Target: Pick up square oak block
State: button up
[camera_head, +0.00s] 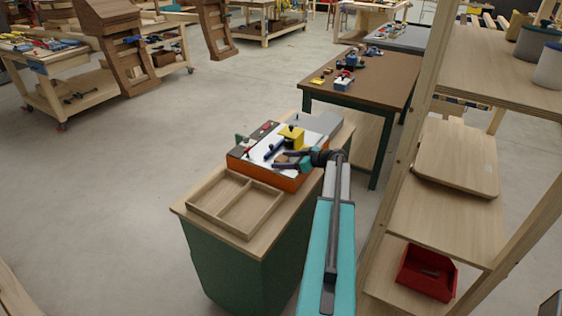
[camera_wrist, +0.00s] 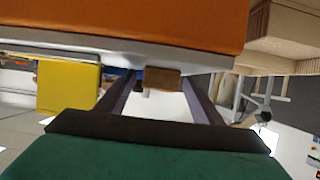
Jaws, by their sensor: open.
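The square oak block (camera_wrist: 162,78) shows as a small brown piece between the far ends of my fingers in the wrist view. In the head view a small brown patch (camera_head: 281,158), likely the same block, lies on the white top of the orange-sided case. My gripper (camera_head: 280,160) is low over that top, with its dark fingers spread on either side of the block. In the wrist view the fingers (camera_wrist: 158,80) stand open, with a gap on both sides of the block. I cannot tell whether a fingertip touches the case top.
The orange-sided case (camera_head: 267,174) stands on a green cabinet. A yellow piece (camera_head: 291,133) and a blue bar (camera_head: 275,149) are close to my fingers. An empty two-part wooden tray (camera_head: 235,203) lies in front. A wooden shelf unit (camera_head: 400,185) stands close at right.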

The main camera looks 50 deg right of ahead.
aim_at(284, 159)
dwell(0.4)
jog(key=c, duration=1.1)
jog(key=shift+r, duration=0.1)
jog(key=shift+r+b, duration=1.8)
jog(key=shift+r, duration=3.1)
